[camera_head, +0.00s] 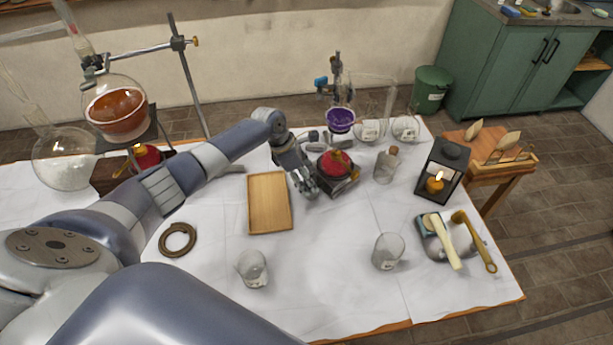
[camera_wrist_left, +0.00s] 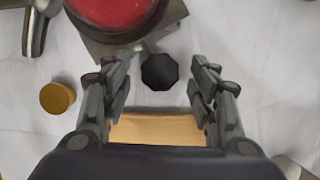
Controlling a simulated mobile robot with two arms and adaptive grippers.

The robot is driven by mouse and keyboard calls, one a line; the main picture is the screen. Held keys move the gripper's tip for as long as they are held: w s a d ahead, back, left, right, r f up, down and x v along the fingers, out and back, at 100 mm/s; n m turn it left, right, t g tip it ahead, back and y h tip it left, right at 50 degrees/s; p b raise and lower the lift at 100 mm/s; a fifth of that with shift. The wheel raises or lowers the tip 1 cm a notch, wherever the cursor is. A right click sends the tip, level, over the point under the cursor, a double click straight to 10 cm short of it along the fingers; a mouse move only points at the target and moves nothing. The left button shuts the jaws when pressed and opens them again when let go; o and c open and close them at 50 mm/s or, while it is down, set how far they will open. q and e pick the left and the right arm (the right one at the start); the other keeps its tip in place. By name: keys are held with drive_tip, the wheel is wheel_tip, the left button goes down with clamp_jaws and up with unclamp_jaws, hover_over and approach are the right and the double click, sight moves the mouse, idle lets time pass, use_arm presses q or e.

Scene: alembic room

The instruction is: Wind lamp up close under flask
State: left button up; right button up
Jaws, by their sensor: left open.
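A red lamp (camera_head: 335,163) sits on a small dark jack (camera_head: 344,185) at the back middle of the table. A flask with purple liquid (camera_head: 341,120) is clamped on a stand behind and above it, with a visible gap between. In the left wrist view the red lamp (camera_wrist_left: 112,8) rests on the grey jack plate (camera_wrist_left: 110,45), and a black knob (camera_wrist_left: 160,71) projects from the jack's side. My left gripper (camera_head: 313,188) is beside the jack. Its fingers (camera_wrist_left: 160,78) are open, one on each side of the knob; contact is not clear. My right gripper is out of view.
A wooden tray (camera_head: 270,202) lies just left of the jack. A corked bottle (camera_head: 386,166) and a black lantern (camera_head: 443,172) stand to the right. A large flask with orange liquid (camera_head: 116,110) stands at the back left. Glass beakers stand nearer the front, with clear cloth between.

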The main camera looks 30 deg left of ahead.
use_arm(q)
drive_tip(key=shift+c, duration=1.1)
drive_tip(key=c, duration=0.8)
drive_tip(key=shift+c, duration=0.2)
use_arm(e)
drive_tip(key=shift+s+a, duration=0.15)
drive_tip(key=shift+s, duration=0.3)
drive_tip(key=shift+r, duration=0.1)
